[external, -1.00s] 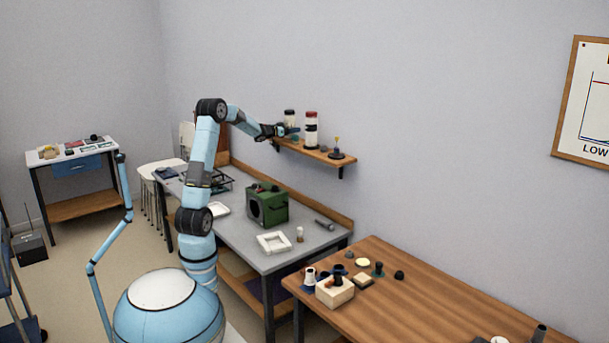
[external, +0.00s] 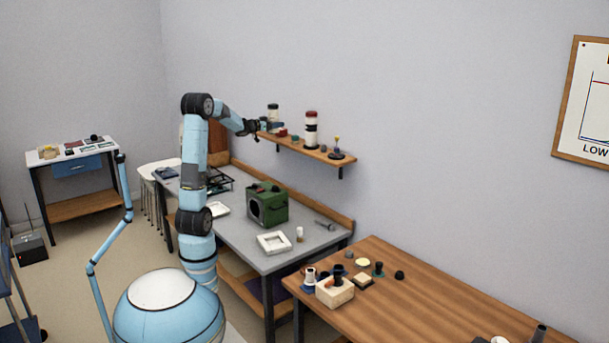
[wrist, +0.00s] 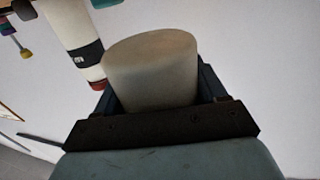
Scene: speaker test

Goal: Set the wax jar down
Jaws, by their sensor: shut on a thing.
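The wax jar (external: 272,114), a pale cylinder, is held by my gripper (external: 264,126) at the left end of the wall shelf (external: 315,153). In the wrist view the jar (wrist: 150,65) stands between the two dark fingers of my gripper (wrist: 157,88), which are shut on it. The wrist picture appears upside down. My gripper hides the jar's lower part in the external view, so I cannot tell whether it touches the shelf.
A white jar with a red cap and dark bands (external: 311,130) stands right of the held jar. The workbench (external: 250,240) lies below.

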